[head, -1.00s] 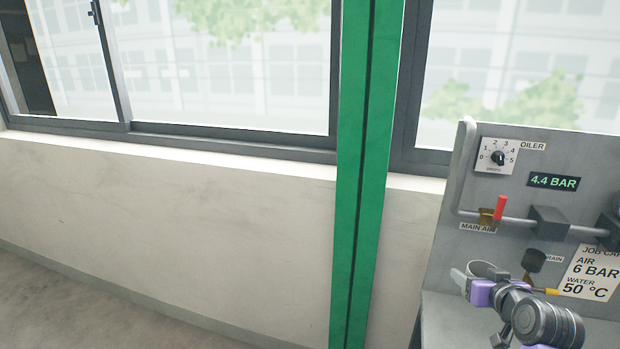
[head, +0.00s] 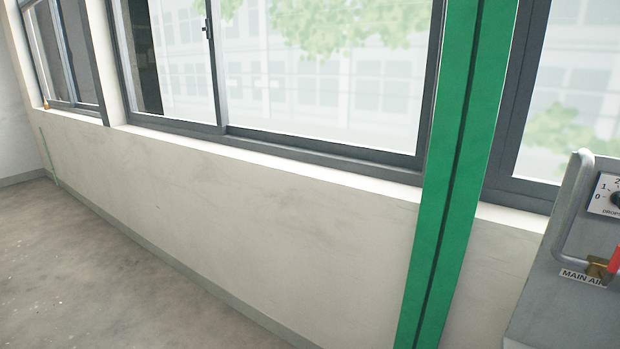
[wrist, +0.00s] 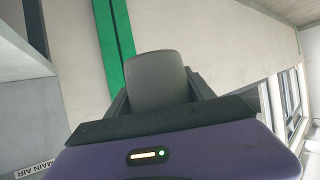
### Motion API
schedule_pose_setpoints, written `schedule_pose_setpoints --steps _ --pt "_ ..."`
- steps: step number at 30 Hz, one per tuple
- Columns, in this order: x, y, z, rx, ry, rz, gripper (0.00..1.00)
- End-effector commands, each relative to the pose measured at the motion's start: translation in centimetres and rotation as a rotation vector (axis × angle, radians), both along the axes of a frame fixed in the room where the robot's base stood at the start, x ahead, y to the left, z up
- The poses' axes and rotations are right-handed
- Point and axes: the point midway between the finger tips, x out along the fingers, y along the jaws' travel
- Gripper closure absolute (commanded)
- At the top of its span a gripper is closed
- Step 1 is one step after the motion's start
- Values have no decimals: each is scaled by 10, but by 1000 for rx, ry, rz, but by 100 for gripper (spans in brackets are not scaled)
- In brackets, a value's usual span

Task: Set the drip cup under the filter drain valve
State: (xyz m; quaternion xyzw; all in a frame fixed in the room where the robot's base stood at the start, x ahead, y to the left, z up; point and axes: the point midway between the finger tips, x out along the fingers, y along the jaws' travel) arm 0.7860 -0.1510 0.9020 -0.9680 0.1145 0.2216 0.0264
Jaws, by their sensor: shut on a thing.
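The drip cup (wrist: 157,78) is a plain grey cup in the middle of the wrist view. My gripper (wrist: 160,92), with its purple body and dark fingers, is shut on it, one finger on each side. The cup's inside does not show in this view. Neither the gripper nor the cup is in the head view now. The filter drain valve is out of both current views. The grey panel (head: 590,240) shows only in part at the right edge of the head view, with its MAIN AIR label (head: 582,279) and red-handled valve (head: 615,259).
A green post (head: 455,190) stands against the low white wall (head: 260,210) under the windows. The grey floor (head: 110,270) at the left of the head view is clear. The MAIN AIR label also shows at the lower left of the wrist view (wrist: 36,169).

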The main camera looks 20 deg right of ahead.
Motion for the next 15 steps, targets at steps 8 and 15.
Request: schedule_pose_setpoints --steps 8,15 --pt "-32 114 -56 3 4 169 79" --pt "-48 150 -72 0 -2 232 79"
